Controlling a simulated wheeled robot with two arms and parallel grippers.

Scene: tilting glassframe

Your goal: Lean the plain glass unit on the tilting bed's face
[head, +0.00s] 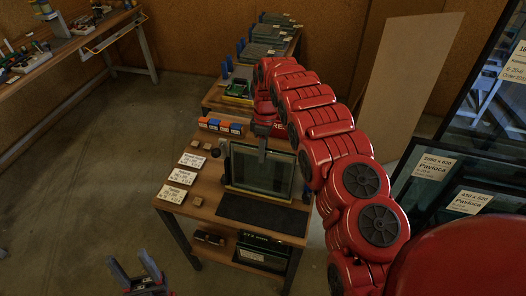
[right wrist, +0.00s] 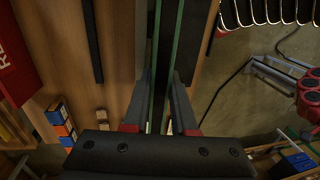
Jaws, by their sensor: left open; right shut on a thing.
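The plain glass unit (head: 258,178) stands near upright over the wooden bench, in front of or against a dark frame with blue parts that looks like the tilting bed (head: 226,152). Whether glass and bed touch is hidden from here. My right gripper (head: 262,148) comes down from above and is shut on the unit's top edge. In the right wrist view the unit's green-edged panes (right wrist: 164,60) run between the fingers. My left gripper (head: 142,272) is open and empty, low at the bottom left, away from the bench.
A black mat (head: 248,213) lies bare at the bench's front. Paper labels (head: 182,176), small wooden blocks and blue-orange boxes (head: 220,126) sit left and behind. A lower shelf holds another unit (head: 262,250). Large labelled glass panes (head: 430,185) stand at the right. The floor at left is clear.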

